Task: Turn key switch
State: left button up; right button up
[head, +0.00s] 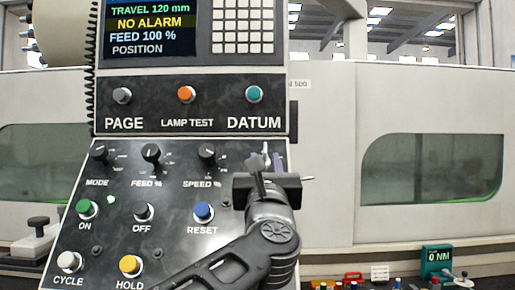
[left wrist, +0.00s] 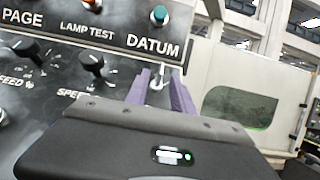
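A small silver key switch (head: 266,147) sits near the right edge of the dark control panel, below the DATUM button. It also shows in the left wrist view (left wrist: 157,82), partly hidden by my gripper. My left gripper (head: 271,160) is in front of it. In the left wrist view its two purple fingers (left wrist: 159,86) stand apart, one on each side of the silver key, with gaps visible. The gripper looks open; contact with the key cannot be told. My right gripper is in neither view.
Black knobs (head: 207,153) stand left of the gripper, with the blue RESET button (head: 204,211) below them. The teal DATUM button (head: 254,94) is just above. Right of the panel is free room before the machine wall (head: 330,150).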

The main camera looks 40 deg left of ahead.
aim_at(265, 150)
pick_arm(q)
jog(key=p+x, duration=0.3)
jog(key=x, duration=0.4)
jog(key=shift+w+r+p, duration=0.2)
jog(key=shift+r+p, duration=0.05)
jog(key=shift+p, duration=0.05)
jog(key=shift+c, duration=0.2)
grip_shut()
dwell(0.5)
